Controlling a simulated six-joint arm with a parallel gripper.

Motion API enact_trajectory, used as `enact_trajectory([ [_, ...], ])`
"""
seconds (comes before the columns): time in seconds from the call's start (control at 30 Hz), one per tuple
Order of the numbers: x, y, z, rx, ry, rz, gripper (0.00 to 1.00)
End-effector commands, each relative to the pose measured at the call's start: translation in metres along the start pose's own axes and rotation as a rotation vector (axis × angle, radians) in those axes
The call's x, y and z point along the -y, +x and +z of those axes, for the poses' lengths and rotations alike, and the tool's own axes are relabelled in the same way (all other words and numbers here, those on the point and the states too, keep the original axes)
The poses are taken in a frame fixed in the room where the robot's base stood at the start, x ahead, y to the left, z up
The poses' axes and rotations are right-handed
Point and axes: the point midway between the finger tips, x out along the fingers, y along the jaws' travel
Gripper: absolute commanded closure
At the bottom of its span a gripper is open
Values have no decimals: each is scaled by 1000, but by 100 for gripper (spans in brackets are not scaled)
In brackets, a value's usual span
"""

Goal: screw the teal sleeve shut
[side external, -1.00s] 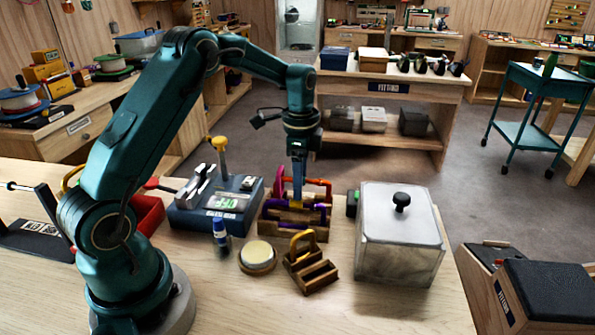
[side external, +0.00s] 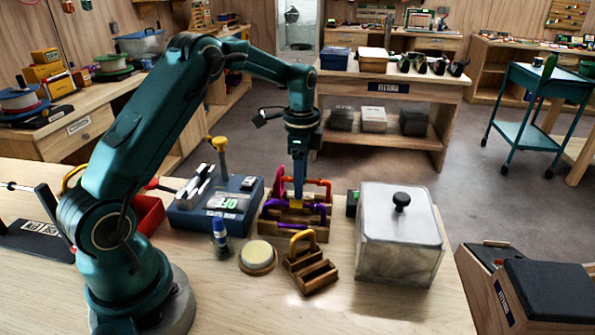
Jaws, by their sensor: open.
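My gripper (side external: 298,203) points down over a wooden rack (side external: 284,231) in the middle of the bench. Its yellow tips are among the carabiners in the rack, and its jaws are open. A yellow carabiner (side external: 303,237) stands in a small wooden block (side external: 311,274) in front. I cannot make out a teal sleeve; it is too small or hidden behind the gripper and rack.
A blue device (side external: 188,219) with a display and a yellow-topped post stands left of the rack. A blue-capped bottle (side external: 220,236) and a round cream pad (side external: 258,256) are in front. A grey lidded box (side external: 398,245) stands right. The front bench is clear.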

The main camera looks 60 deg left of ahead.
Motion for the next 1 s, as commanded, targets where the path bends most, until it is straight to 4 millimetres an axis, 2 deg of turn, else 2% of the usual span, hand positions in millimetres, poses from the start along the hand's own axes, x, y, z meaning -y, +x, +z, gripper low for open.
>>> enact_trajectory([
  [0.37, 5, -1, 0, 0, 0, -1, 45],
  [1.0, 5, -23, 0, -2, 0, -4, 45],
])
